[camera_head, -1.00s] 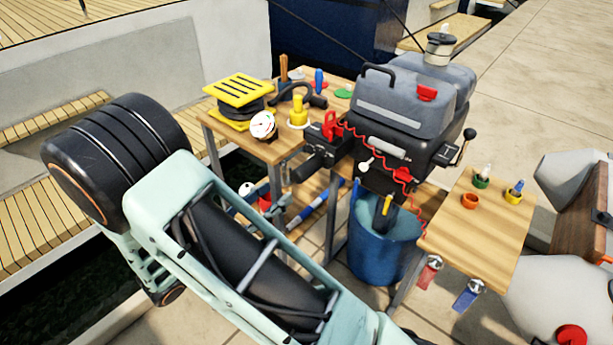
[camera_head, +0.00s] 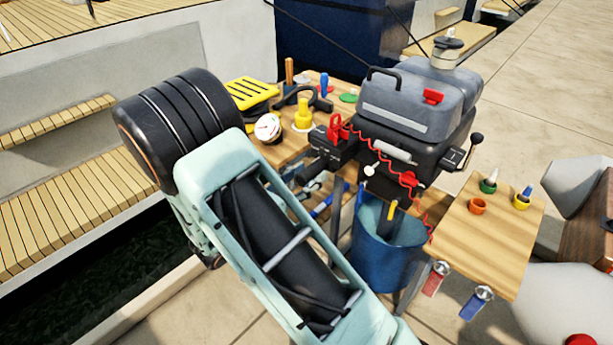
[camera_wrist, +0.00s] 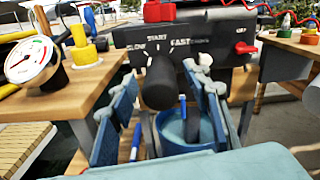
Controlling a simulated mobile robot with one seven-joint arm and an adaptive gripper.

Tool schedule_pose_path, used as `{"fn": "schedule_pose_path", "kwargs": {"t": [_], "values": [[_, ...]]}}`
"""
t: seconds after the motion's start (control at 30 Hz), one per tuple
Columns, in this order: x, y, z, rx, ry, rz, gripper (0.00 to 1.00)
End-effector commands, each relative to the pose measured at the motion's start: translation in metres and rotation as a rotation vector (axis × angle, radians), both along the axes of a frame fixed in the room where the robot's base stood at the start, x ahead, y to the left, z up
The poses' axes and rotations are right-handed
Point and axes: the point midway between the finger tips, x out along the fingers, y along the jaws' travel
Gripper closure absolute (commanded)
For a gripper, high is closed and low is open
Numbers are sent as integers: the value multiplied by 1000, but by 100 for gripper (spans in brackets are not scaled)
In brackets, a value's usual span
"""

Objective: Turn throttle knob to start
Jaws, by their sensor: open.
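The throttle knob is a black rounded grip (camera_wrist: 160,85) on the front of a black panel (camera_wrist: 200,40) marked START, SLOW and FAST in the wrist view. In the head view the dark control arm with the grip (camera_head: 322,163) juts left from the grey outboard motor (camera_head: 420,110). My gripper (camera_wrist: 163,92) is open, with one blue finger on each side of the grip in the wrist picture. The grip appears between or just beyond the fingertips; I cannot tell whether they touch it. My arm hides part of the bench in the head view.
A white gauge (camera_wrist: 30,60) and a yellow knob (camera_wrist: 82,45) stand on the wooden bench at left. A blue bucket (camera_head: 385,255) is below the motor. A red coiled cord (camera_head: 415,190) hangs from the motor. A small wooden table (camera_head: 480,245) stands at right.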

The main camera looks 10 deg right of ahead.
Motion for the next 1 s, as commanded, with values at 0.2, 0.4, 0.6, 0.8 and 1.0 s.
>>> {"fn": "schedule_pose_path", "kwargs": {"t": [0.2, 0.4, 0.6, 0.8, 1.0], "values": [[0, 0, 0, 0, 0, 0, 71], [0, 0, 0, 0, 0, 0, 93], [0, 1, 0, 5, -7, 0, 97], [0, 1, -1, 41, -56, 1, 97], [-1, 1, -3, 120, -164, 1, 97]]}}
